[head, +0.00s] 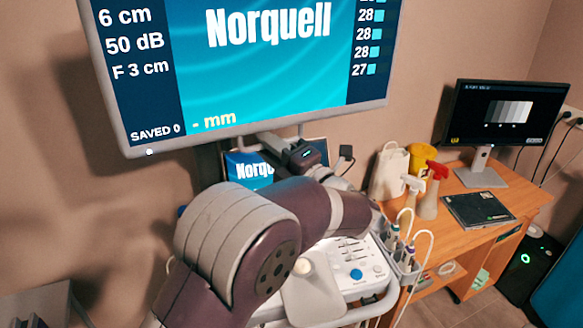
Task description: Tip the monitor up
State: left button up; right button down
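The large monitor (250,60) fills the top of the head view, with a light grey frame and a blue screen reading "Norquell". Its face looks toward me and its lower edge slants up to the right. My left gripper (272,141) is at the middle of that lower edge, its wrist just below. The fingers overlap the bottom rim in the picture. I cannot tell whether they grip it or how far apart they are. My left arm hides part of the cart below. My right gripper is not in view.
The cart's control panel (350,268) and a smaller screen (249,170) lie below the monitor. Probes hang at the cart's right side. A wooden desk (506,204) on the right holds spray bottles, a yellow tub, a dark flat case and a desktop screen (503,112).

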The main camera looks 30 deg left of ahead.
pick_arm(q)
jog(key=b+v, duration=0.4)
jog(key=v, duration=0.6)
jog(key=shift+d, duration=0.25)
jog(key=shift+f, duration=0.1)
